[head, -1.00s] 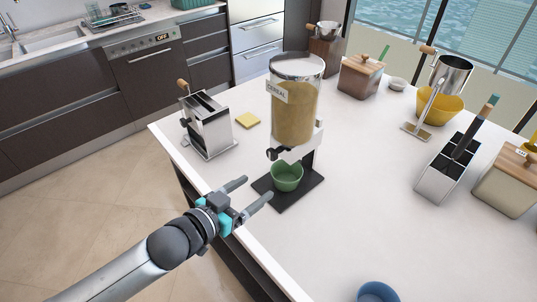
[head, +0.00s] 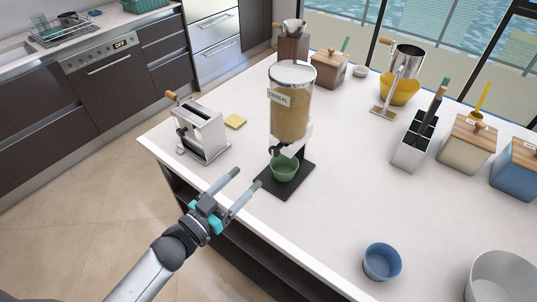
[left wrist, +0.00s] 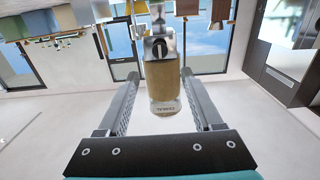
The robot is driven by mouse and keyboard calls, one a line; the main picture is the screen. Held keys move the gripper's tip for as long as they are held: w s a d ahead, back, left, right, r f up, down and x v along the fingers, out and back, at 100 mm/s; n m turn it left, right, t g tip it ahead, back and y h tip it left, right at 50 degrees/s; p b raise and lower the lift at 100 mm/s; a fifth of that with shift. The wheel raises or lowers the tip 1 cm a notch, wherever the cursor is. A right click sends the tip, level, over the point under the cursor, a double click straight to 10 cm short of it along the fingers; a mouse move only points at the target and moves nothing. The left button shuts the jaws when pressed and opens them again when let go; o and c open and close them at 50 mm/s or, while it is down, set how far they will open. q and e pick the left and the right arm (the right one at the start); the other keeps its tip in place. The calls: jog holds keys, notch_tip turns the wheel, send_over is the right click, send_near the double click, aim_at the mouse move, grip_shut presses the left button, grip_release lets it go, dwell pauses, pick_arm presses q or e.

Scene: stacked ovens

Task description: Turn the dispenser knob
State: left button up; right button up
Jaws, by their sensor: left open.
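The cereal dispenser (head: 290,108) stands on the white counter, a clear cylinder of tan cereal with a metal lid. Its dark knob (head: 275,152) is low on the front, just above a green bowl (head: 284,170) on the black base (head: 302,177). My left gripper (head: 247,178) is open and empty at the counter's near edge, left of the bowl, apart from the knob. In the left wrist view, the dispenser (left wrist: 163,85) appears upside down between the open fingers (left wrist: 159,76), with a dark round part, likely the knob (left wrist: 160,47), beyond the fingertips. My right gripper is out of view.
A blue bowl (head: 382,262) and a large pale pot (head: 502,278) are at right front.

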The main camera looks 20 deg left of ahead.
aim_at(273, 152)
pick_arm(q)
jog(key=x, duration=1)
jog(key=shift+w, duration=0.15)
grip_shut()
